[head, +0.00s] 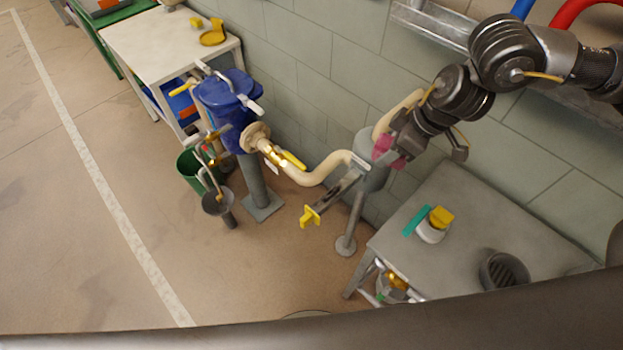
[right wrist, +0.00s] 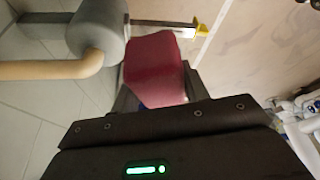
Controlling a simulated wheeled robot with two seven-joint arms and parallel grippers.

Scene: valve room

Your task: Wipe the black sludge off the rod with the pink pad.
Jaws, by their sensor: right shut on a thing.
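The pink pad (head: 384,151) is held in my right gripper (head: 397,150), beside the grey valve body (head: 372,178). In the right wrist view the pad (right wrist: 152,68) sits between my fingers and hides part of the scene behind it. The rod (head: 340,191) sticks out from the valve body toward the lower left and ends in a yellow handle (head: 310,215). The rod also shows in the right wrist view (right wrist: 160,23), just beyond the pad. It looks partly dark in the head view, but I cannot make out the sludge clearly. My left gripper is out of view.
A cream pipe (head: 325,173) joins the valve body to a blue pump (head: 225,100). A grey table (head: 460,225) at the right bears a yellow-topped white container (head: 434,226), a teal item and a dark round bowl (head: 503,270). The floor (head: 235,280) at the front is clear.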

